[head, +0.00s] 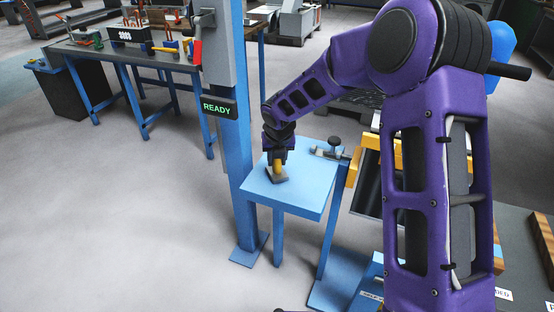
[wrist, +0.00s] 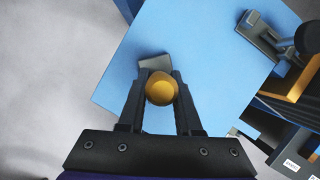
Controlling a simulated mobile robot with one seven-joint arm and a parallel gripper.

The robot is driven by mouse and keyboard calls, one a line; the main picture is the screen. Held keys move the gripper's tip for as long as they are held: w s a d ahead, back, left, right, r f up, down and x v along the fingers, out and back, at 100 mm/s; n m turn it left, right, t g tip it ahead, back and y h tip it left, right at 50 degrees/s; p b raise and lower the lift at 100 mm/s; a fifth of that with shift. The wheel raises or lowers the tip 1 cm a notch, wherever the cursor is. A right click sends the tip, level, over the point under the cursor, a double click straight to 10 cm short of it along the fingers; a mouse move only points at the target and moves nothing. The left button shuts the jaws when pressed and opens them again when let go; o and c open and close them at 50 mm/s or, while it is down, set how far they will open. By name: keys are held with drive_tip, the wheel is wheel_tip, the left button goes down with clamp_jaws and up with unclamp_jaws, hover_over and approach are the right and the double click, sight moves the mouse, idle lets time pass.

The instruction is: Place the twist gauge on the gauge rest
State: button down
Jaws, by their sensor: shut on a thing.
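My gripper (head: 278,158) points down over a small blue table (head: 308,200). In the wrist view, my gripper (wrist: 161,82) has its two black fingers closed on either side of a yellow, round-topped piece (wrist: 161,90), which appears to be the twist gauge.
A dark clamp-like fixture (head: 334,150) sits at the table's back right edge. A blue column with a READY sign (head: 219,107) stands close on the left. A workbench with tools (head: 125,55) is farther back. The table's front is clear.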

drive_tip(key=c, duration=0.6)
unclamp_jaws()
drive_tip(key=shift+r, duration=0.3)
drive_tip(key=p+v, duration=0.3)
drive_tip(key=v, duration=0.8)
drive_tip(key=shift+s+r, duration=0.15)
drive_tip(key=shift+r, duration=0.15)
